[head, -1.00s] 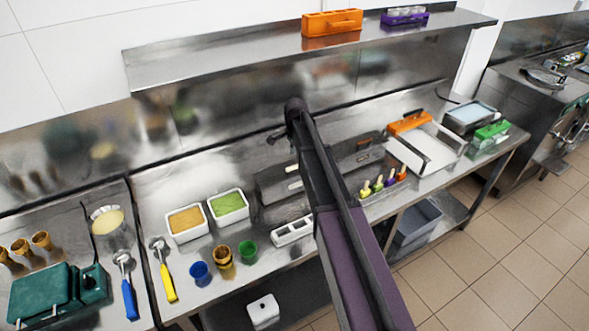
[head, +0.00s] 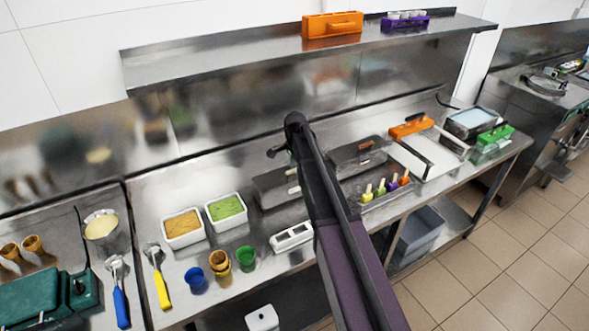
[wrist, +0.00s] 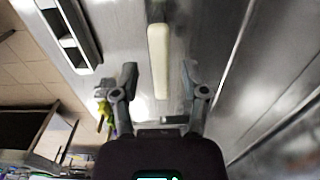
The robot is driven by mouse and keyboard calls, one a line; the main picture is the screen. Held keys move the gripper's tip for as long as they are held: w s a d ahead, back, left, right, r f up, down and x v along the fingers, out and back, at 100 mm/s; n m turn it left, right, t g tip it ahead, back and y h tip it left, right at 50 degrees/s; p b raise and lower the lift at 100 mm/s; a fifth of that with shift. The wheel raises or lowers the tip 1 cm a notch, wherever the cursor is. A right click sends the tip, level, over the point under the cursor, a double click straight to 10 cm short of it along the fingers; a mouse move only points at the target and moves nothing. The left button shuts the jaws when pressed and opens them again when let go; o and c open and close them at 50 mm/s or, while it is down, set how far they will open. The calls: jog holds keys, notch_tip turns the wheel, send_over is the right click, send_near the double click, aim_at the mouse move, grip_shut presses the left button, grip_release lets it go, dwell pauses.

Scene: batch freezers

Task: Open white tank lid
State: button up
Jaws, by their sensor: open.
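A steel tank lid (head: 268,187) with a pale handle (head: 293,190) lies on the counter behind the white slotted holder, partly hidden by my arm. In the wrist view the long cream-white handle (wrist: 158,62) stands out against the steel lid surface. My gripper (wrist: 159,74) is open, with one finger on each side of the handle's near end. I see no clear contact between fingers and handle. The lid appears to lie flat and shut. In the head view my arm hides most of the gripper.
The white slotted holder (head: 292,237) stands in front of the lid. Two white tubs, with orange (head: 182,224) and green (head: 227,208) contents, stand left of it. A second steel lid (head: 358,157) and popsicles (head: 385,186) are to the right. A shelf (head: 250,55) hangs above.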

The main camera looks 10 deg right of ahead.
grip_shut()
jog(key=shift+a, duration=0.1)
jog(key=shift+w+r, duration=0.1)
jog(key=shift+r, duration=0.05)
